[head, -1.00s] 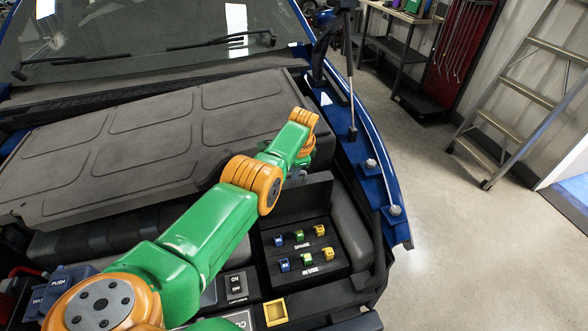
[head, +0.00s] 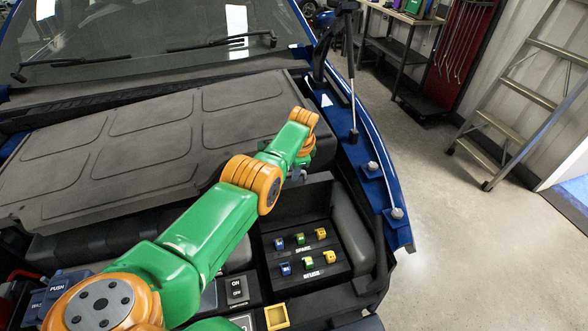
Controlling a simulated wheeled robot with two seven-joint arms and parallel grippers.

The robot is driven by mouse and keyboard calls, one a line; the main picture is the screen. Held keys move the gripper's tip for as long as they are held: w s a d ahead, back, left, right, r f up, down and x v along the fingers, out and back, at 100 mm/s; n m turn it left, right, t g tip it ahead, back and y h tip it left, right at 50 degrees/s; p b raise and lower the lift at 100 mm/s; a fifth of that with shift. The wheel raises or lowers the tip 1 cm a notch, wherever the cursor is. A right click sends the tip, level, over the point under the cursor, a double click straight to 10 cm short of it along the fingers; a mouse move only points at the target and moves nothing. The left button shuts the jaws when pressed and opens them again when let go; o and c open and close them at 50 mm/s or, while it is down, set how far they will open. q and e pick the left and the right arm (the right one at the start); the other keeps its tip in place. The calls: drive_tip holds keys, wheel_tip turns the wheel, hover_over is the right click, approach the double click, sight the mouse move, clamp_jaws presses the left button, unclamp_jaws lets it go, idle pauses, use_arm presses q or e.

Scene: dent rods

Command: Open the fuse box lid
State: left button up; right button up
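The fuse box (head: 340,268) is a black box at the right of the engine bay. Its lid (head: 300,205) stands raised at the back edge, so the inside shows. Blue, green and yellow fuses (head: 303,262) sit in two rows inside. My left arm reaches across from the lower left. My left gripper (head: 298,174) is by the top edge of the lid, mostly hidden behind the wrist. I cannot tell whether it touches the lid or how its fingers stand. My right gripper is not in view.
A large grey engine cover (head: 120,150) lies left of the fuse box. A yellow-framed socket (head: 276,315) and an on/off switch (head: 237,289) are in front. A hood strut (head: 352,90) and blue fender (head: 375,185) stand to the right. The floor beyond is clear up to a ladder (head: 520,90).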

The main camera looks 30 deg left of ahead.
use_arm(q)
drive_tip(key=p+v, duration=0.3)
drive_tip(key=p, duration=0.2)
drive_tip(key=shift+w+r, duration=0.1)
drive_tip(key=shift+r, duration=0.35)
drive_tip(key=p+v, duration=0.1)
drive_tip(key=v, duration=0.2)
drive_tip(key=shift+s+d, duration=0.15)
drive_tip(key=shift+s, duration=0.1)
